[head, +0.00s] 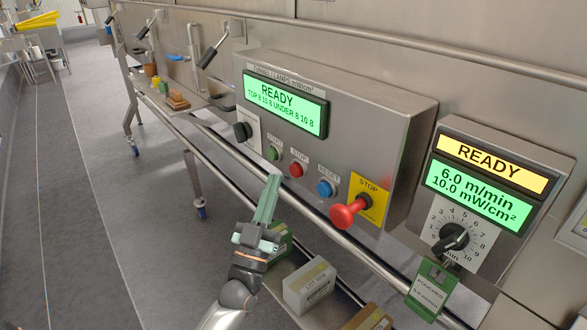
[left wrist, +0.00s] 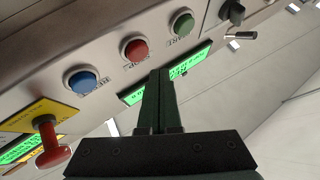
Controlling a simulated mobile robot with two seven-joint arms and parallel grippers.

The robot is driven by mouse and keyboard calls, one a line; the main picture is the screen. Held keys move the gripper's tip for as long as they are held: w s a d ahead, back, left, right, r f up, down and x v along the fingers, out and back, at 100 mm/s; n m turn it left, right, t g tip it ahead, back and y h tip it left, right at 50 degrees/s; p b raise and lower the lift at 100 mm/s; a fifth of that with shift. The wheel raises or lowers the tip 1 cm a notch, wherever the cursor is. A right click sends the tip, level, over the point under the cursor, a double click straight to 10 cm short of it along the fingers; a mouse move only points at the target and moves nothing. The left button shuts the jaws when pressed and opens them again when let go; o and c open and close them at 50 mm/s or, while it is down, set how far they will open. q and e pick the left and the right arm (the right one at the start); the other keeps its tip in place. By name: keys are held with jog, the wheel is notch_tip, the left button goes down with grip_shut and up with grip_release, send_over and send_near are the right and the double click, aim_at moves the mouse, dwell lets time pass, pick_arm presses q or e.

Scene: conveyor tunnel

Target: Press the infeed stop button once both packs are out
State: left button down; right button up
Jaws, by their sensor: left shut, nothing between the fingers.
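The control panel (head: 355,120) has a green start button (head: 272,154), a red stop button (head: 296,169) and a blue reset button (head: 325,188) in a row. A red mushroom knob (head: 347,212) on a yellow STOP plate sits to their right. In the left wrist view the red stop button (left wrist: 135,49) is beyond my fingertips and slightly left; the mushroom knob (left wrist: 50,148) is at lower left. My left gripper (head: 273,183) is shut and empty, pointing toward the panel, apart from the buttons. My right gripper is not shown. I cannot tell which objects are the two packs.
A rail (head: 290,203) runs below the panel. A white carton (head: 309,284) stands under it. A grey box (head: 490,205) with a dial and READY display is at right; a green pouch tag (head: 432,288) hangs below. Small items (head: 174,99) lie on the far-left shelf. Open floor lies left.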

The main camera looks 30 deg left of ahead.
pick_arm(q)
jog(key=s, duration=0.1)
jog(key=s+a+p, duration=0.1)
jog(key=s, duration=0.1)
jog(key=shift+a, duration=0.15)
dwell(0.5)
jog(key=shift+s, duration=0.1)
